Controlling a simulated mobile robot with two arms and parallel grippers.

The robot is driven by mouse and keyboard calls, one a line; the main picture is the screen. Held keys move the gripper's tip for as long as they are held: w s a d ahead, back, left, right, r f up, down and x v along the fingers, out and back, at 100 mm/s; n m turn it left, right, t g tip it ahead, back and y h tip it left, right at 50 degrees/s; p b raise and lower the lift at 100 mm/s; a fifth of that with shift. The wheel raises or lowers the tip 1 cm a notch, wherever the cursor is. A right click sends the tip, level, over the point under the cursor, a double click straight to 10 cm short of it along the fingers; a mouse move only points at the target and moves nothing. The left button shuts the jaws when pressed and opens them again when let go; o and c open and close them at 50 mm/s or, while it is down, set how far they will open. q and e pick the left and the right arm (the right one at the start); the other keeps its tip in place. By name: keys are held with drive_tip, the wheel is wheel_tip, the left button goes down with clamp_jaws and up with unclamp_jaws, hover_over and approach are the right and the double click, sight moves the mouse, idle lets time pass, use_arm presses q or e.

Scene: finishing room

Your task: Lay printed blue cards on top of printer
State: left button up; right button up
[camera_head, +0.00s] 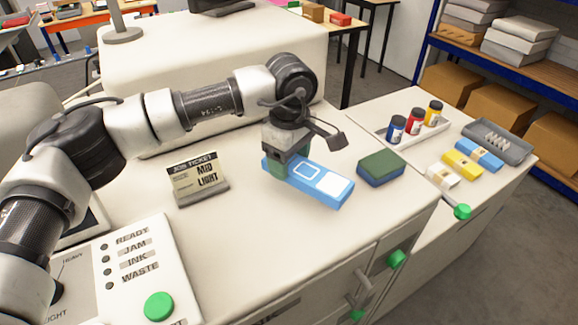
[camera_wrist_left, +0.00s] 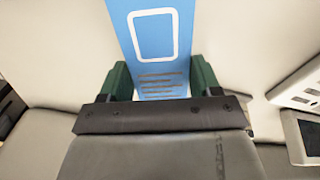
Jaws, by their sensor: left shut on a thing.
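My left gripper (camera_head: 284,166) is shut on the printed blue cards (camera_head: 322,182), a flat blue block with white outlined shapes. In the left wrist view the printed blue cards (camera_wrist_left: 152,70) sit between the two green fingers of the left gripper (camera_wrist_left: 160,82). The cards are over the white top of the printer (camera_head: 262,215), right of the job ticket sign; whether they touch the top is hard to tell. The printer's panel reads READY, JAM, INK and WASTE. My right gripper is not in view.
A job ticket sign (camera_head: 197,180) stands on the printer top. A green-and-blue block (camera_head: 381,168) lies to the right of the cards. The right-hand counter holds ink bottles (camera_head: 414,125), wrapped white, yellow and blue packs (camera_head: 461,162) and a grey tray (camera_head: 497,140).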

use_arm(q)
wheel_tip(320, 180, down, 3)
drive_tip(key=shift+a+f+p, duration=0.1)
drive_tip(key=shift+f+p, duration=0.1)
drive_tip(key=shift+p, duration=0.8)
drive_tip(key=shift+w+f, duration=0.1)
drive_tip(key=shift+f, duration=0.25)
drive_tip(key=shift+f, duration=0.1)
drive_tip(key=shift+f+b, duration=0.1)
drive_tip(key=shift+b, duration=0.25)
drive_tip(key=o, duration=1.1)
drive_tip(key=shift+c, duration=0.2)
